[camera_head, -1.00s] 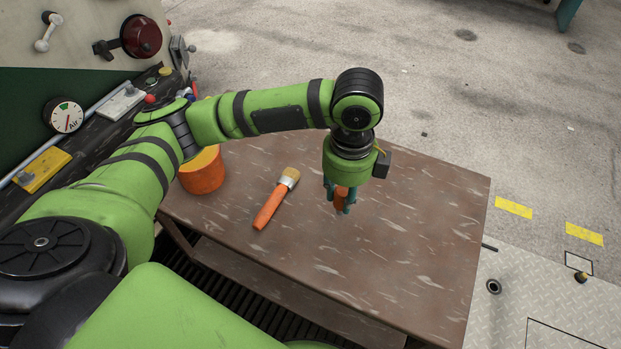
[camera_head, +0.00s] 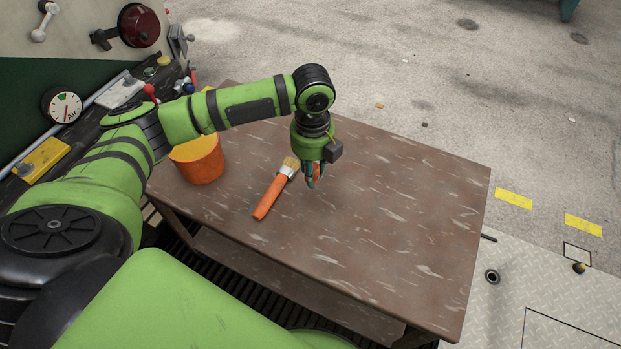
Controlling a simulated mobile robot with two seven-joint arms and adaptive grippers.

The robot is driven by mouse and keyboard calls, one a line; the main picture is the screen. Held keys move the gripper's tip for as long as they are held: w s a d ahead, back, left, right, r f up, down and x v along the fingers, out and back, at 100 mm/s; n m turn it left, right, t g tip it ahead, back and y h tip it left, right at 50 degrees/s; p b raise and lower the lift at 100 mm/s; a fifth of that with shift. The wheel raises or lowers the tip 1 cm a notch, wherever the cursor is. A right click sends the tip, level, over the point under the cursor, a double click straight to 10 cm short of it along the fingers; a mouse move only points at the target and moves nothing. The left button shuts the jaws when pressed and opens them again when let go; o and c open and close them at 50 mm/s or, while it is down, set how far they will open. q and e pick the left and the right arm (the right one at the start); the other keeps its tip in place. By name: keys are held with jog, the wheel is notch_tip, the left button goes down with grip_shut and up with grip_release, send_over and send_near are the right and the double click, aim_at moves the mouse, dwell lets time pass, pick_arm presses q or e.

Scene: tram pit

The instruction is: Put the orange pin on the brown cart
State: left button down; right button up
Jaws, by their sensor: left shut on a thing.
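The brown cart (camera_head: 385,235) stands in front of me, with a speckled brown top. My left gripper (camera_head: 313,183) points down over the cart top, just right of the brush. It is shut on the orange pin (camera_head: 317,171), which shows only partly between the teal fingers. I cannot tell whether the pin touches the cart top. My right gripper is not in view.
A brush (camera_head: 270,195) with an orange handle lies on the cart close left of the gripper. An orange bucket (camera_head: 203,163) stands at the cart's left end. The right half of the top is clear. A control panel with an air gauge (camera_head: 63,106) is at left.

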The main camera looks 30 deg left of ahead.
pick_arm(q)
jog(key=shift+w+a+f, duration=0.1)
jog(key=shift+a+f, duration=0.15)
jog(key=shift+f, duration=0.2)
notch_tip(320, 180, down, 3)
jog(key=shift+f, duration=0.3)
jog(key=c, duration=0.9)
grip_release()
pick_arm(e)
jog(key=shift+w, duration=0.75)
